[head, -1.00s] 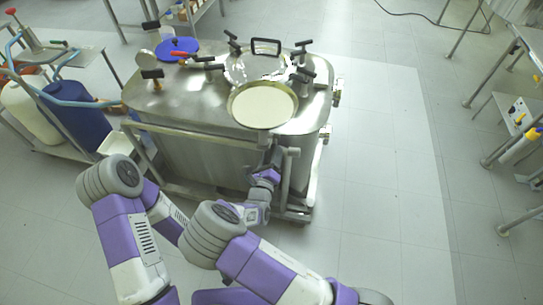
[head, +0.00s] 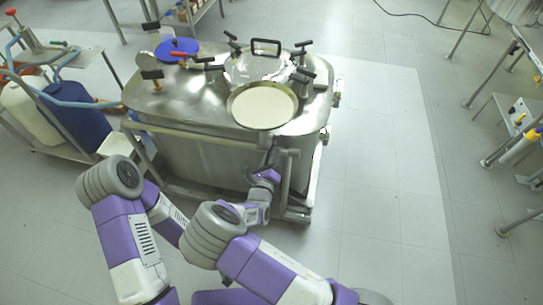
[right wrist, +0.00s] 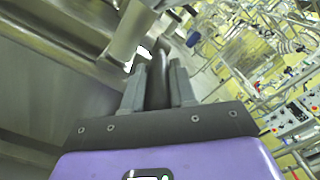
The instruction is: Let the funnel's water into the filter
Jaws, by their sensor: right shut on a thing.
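A steel tank (head: 185,108) stands in front of me. A round dish-like part with a pale surface (head: 262,106) sits at its top front edge. I cannot tell for certain which part is the funnel or the filter, and no water shows. My right gripper (head: 267,166) is low at the tank's front, under the round part, partly hidden by its own wrist. In the right wrist view, its grey fingers (right wrist: 159,85) are shut on a dark bar-like handle (right wrist: 157,72), beside a pale metal pipe (right wrist: 130,32). My left gripper is hidden from view.
Several black-handled clamps and a clear round lid (head: 258,66) are on the tank top. A blue drum (head: 78,112) and a cart with blue rails are at the left. Floor to the tank's right is clear; metal frames stand at the far right.

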